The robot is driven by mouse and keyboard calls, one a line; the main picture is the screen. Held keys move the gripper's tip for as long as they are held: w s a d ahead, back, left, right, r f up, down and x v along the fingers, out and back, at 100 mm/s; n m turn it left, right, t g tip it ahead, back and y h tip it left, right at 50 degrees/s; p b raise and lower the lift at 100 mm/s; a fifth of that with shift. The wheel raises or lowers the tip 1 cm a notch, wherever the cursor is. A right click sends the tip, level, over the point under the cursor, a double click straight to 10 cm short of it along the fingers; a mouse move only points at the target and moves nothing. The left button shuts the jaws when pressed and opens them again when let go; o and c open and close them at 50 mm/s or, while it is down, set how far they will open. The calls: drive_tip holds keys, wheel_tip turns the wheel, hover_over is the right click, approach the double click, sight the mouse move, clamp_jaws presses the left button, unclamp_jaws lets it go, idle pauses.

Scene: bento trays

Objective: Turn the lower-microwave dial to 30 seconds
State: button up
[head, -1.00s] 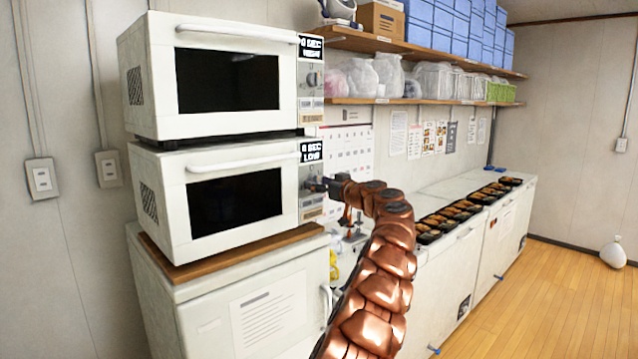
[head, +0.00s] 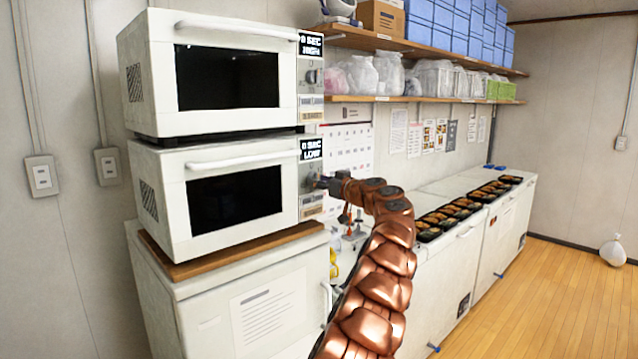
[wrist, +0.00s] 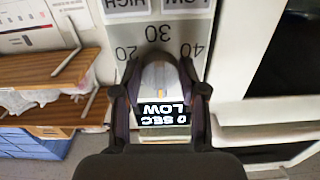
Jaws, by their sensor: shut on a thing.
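The lower microwave (head: 240,160) is white with a dark window and a shut door. Its display (head: 311,148) appears to read 0 SEC LOW; the display shows upside down in the wrist view (wrist: 163,114). My gripper (head: 318,183) is at its control panel. In the wrist view my gripper (wrist: 160,90) has its two dark fingers on either side of the grey dial (wrist: 160,72), shut on it. A small orange mark shows on the dial, on the display side. The printed numbers 20, 30 and 40 sit on the opposite side, upside down, with 30 in the middle.
The upper microwave (head: 225,65) sits on the lower one, which stands on a wooden board (head: 235,250) over a white cabinet. Shelves (head: 420,99) hold bags and boxes. Several bento trays (head: 460,208) lie on the white counter to the right. The wood floor is mostly clear.

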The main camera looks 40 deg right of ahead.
drive_tip(key=shift+f+m+b, duration=0.15)
drive_tip(key=shift+m+b, duration=0.15)
drive_tip(key=shift+b, duration=0.2)
drive_tip(key=m+p, duration=0.1)
drive_tip(key=m, duration=0.4)
drive_tip(key=m+p, duration=0.2)
drive_tip(key=m, duration=0.4)
drive_tip(key=r+m+p, duration=0.1)
drive_tip(key=m+p, duration=0.1)
drive_tip(key=m, duration=0.4)
drive_tip(key=shift+a, duration=0.2)
drive_tip(key=m+p, duration=0.1)
drive_tip(key=m, duration=0.8)
drive_tip(key=shift+d, duration=0.1)
drive_tip(key=m, duration=0.5)
drive_tip(key=shift+d+m, duration=0.1)
drive_tip(key=shift+m, duration=1.8)
